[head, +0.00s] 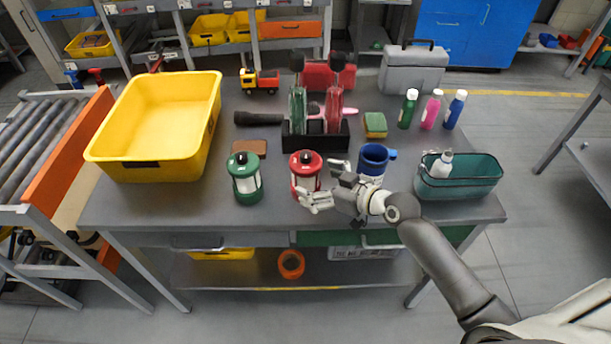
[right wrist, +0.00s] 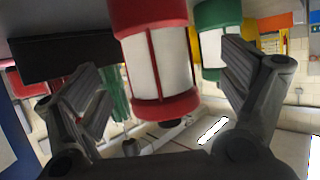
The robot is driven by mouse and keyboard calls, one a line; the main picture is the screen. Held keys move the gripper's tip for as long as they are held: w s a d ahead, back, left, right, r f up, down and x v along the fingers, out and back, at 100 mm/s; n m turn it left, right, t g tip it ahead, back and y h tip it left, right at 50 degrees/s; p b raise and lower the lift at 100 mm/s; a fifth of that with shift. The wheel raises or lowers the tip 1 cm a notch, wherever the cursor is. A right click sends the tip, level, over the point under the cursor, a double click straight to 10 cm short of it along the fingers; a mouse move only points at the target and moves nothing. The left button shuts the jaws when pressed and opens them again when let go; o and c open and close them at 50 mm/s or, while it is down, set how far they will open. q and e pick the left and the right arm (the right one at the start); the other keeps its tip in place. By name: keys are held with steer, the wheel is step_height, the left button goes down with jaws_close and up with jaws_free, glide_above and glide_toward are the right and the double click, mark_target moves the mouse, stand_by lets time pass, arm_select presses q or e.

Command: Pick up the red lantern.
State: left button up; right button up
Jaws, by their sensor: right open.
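The red lantern (head: 305,172) stands upright on the grey table, with a red top and base and a white middle. My right gripper (head: 323,182) is at its right front side. In the right wrist view the red lantern (right wrist: 155,60) shows upside down between the two open fingers of my right gripper (right wrist: 165,95), with gaps at both sides. I cannot tell whether either finger touches it. In the head view the gripper hides part of the lantern's lower right. My left gripper is not in view.
A green lantern (head: 246,180) stands close to the left. A blue mug (head: 373,160) stands just right of my gripper. A yellow bin (head: 150,168) is at the left, a teal basket (head: 458,187) at the right.

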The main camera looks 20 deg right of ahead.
mark_target(316, 179)
steer(key=shift+w+a+f, duration=0.1)
steer(key=shift+w+a, duration=0.1)
steer(key=shift+w, duration=0.2)
steer(key=p+x, duration=0.1)
steer(key=x, duration=0.2)
steer(key=shift+w+d, duration=0.1)
steer(key=shift+w, duration=0.05)
steer(key=shift+w+a+f, duration=0.25)
steer(key=shift+w+f, duration=0.1)
steer(key=shift+w, duration=0.1)
steer(key=c, duration=1.2)
steer(key=shift+c, duration=1.2)
steer(key=shift+r, duration=0.2)
